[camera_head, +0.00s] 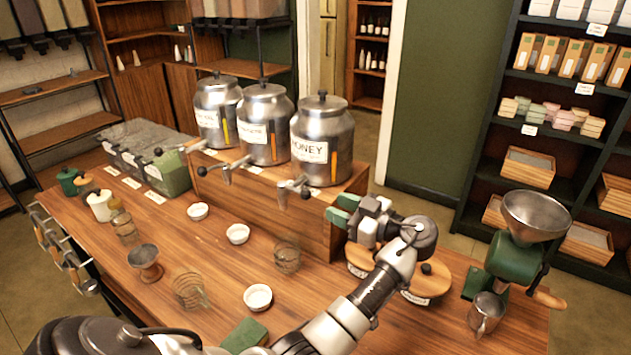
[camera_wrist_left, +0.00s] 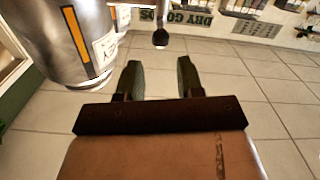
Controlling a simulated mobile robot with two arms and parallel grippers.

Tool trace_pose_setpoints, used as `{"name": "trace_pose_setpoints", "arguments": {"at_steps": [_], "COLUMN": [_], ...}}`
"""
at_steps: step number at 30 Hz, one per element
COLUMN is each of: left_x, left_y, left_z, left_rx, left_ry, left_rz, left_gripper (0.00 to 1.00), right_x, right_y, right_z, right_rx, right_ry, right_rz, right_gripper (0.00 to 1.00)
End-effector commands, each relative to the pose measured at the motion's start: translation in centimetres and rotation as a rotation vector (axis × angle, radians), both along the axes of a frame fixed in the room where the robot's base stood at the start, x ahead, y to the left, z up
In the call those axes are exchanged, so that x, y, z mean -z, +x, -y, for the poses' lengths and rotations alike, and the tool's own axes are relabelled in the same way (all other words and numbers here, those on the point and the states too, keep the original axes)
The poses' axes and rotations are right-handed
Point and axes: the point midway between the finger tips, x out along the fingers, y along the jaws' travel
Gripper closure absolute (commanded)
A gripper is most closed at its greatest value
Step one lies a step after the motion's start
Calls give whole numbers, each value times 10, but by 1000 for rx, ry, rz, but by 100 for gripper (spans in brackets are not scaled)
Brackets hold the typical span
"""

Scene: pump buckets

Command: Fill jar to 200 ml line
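A clear glass jar (camera_head: 287,257) stands on the wooden counter in front of the raised shelf, below the honey tap. It looks see-through; I cannot make out its lines or any contents. The steel honey dispenser (camera_head: 322,135) has an orange gauge strip and a tap (camera_head: 284,192) with a black knob (camera_head: 306,191). My left gripper (camera_head: 342,208) is to the right of this knob, open, with green finger pads. In the left wrist view the fingers (camera_wrist_left: 159,80) are apart with nothing between them, and a black knob (camera_wrist_left: 160,38) shows beyond them.
Two more steel dispensers (camera_head: 264,120) stand left of the honey one. Other glass jars (camera_head: 189,291), white bowls (camera_head: 257,297) and a funnel (camera_head: 144,257) are on the counter. A green grinder (camera_head: 515,258) and wooden lids (camera_head: 429,285) are at the right.

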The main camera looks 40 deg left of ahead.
Motion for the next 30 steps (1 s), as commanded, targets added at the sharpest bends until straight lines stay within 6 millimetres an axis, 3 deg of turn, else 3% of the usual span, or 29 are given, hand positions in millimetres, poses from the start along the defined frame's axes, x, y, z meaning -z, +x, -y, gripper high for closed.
{"name": "trace_pose_setpoints", "arguments": {"at_steps": [5,12,18,24,30], "left_x": [-3,-5,-4,-1,0], "left_y": [-1,-7,-10,-12,-12], "left_z": [-14,-59,-91,-106,-107], "left_rx": [-3,-5,-3,-1,0], "left_ry": [6,6,5,3,2], "left_rz": [2,0,-1,1,2], "left_gripper": [63,63,63,63,63], "right_x": [-7,-26,-38,-43,-42], "right_y": [-7,-31,-29,-15,-15], "right_z": [-2,-1,-1,-2,-2], "right_rx": [1,0,0,0,0], "right_ry": [2,0,0,2,2], "right_rz": [-10,-46,-43,-22,-21], "right_gripper": [57,57,57,57,57]}}
